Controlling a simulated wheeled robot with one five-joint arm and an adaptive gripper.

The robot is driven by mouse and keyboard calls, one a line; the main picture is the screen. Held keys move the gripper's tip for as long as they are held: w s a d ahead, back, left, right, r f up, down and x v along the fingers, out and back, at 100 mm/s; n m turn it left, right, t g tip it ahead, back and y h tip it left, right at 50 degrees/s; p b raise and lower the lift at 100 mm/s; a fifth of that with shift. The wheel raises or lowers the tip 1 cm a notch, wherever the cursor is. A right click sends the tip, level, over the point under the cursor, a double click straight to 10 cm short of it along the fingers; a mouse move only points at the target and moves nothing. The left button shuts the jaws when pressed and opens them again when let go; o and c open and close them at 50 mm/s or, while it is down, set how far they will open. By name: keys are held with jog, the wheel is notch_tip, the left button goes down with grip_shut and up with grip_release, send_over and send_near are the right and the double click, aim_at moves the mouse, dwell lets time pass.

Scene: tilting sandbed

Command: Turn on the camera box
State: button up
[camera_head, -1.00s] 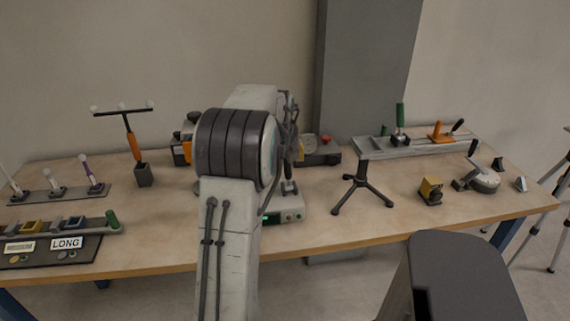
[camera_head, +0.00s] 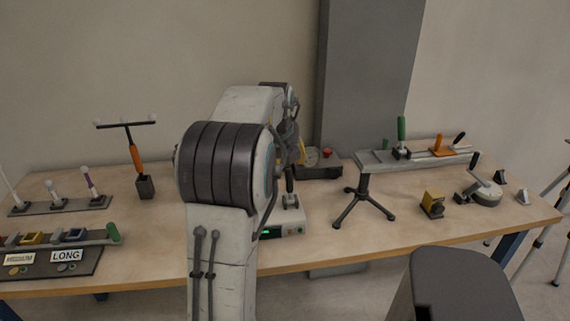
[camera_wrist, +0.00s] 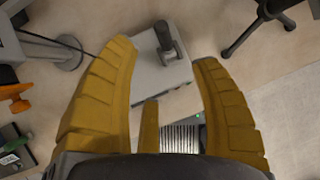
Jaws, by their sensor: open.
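A pale grey box (camera_head: 283,226) with a green-lit display and small buttons on its front stands on the table, partly hidden by my arm; I take it to be the camera box. A black lever (camera_head: 290,190) stands up from its top. In the wrist view the box (camera_wrist: 150,77) and its lever (camera_wrist: 167,42) lie beyond and between the fingers. My gripper (camera_wrist: 164,54) is open and empty, its yellow fingers spread above the box; contact cannot be told. In the head view my arm hides most of the gripper.
A black tripod stand (camera_head: 363,205) is close right of the box. A dial device with a red button (camera_head: 322,160) is behind it. Labelled slots (camera_head: 60,262) and a T-shaped stand (camera_head: 136,160) are left.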

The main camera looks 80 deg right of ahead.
jog(key=n+y+p, duration=0.1)
jog(key=n+p, duration=0.5)
jog(key=n, duration=3)
send_over(291, 177)
jog(key=a, duration=0.2)
notch_tip(291, 177, down, 4)
jog(key=shift+s+f+p, duration=0.1)
jog(key=shift+f+p, duration=0.25)
jog(key=shift+p, duration=0.35)
jog(key=shift+p+x, duration=0.55)
jog(key=shift+x, duration=2.6)
